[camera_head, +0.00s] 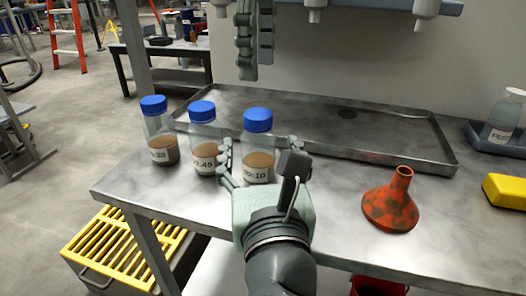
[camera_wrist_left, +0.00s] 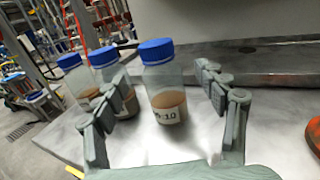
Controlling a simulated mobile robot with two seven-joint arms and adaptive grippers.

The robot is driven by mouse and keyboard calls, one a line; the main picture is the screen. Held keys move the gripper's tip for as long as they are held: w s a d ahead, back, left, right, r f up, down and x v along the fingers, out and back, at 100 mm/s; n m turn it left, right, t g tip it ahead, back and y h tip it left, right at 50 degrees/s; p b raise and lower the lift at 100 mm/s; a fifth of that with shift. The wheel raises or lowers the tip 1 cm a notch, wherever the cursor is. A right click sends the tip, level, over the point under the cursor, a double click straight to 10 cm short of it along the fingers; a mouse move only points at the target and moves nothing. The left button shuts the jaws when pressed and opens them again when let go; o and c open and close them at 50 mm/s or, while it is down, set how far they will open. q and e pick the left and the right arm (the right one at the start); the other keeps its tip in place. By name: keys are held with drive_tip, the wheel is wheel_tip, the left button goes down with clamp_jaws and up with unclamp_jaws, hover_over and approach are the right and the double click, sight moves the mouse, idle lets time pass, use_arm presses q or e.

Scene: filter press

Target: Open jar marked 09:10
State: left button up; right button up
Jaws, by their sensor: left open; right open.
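The jar marked 09:10 (camera_head: 258,150) stands upright on the metal bench, with a blue cap (camera_head: 258,119) on and brown sediment below clearer liquid. In the left wrist view the jar (camera_wrist_left: 165,95) stands between the fingers, with gaps on both sides. My left gripper (camera_head: 261,150) is open around the jar's near side. My right gripper (camera_head: 254,72) is open and empty, hanging above the tray behind the jars. A second blue-capped jar (camera_head: 204,138), its label ending in 45, stands close to the left finger. A third jar (camera_head: 159,130) stands further left.
A wide metal tray (camera_head: 400,125) lies behind the jars. An orange funnel (camera_head: 391,205) stands to the right, near a yellow block (camera_head: 506,191) and a clear bottle (camera_head: 502,118). White nozzles (camera_head: 424,12) hang above. Bench space between jar and funnel is clear.

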sight(259, 138)
use_arm(q)
drive_tip(key=w, duration=0.5)
drive_tip(key=shift+w+a, duration=0.2)
drive_tip(key=shift+w, duration=0.1)
drive_tip(key=shift+c, duration=0.5)
clamp_jaws()
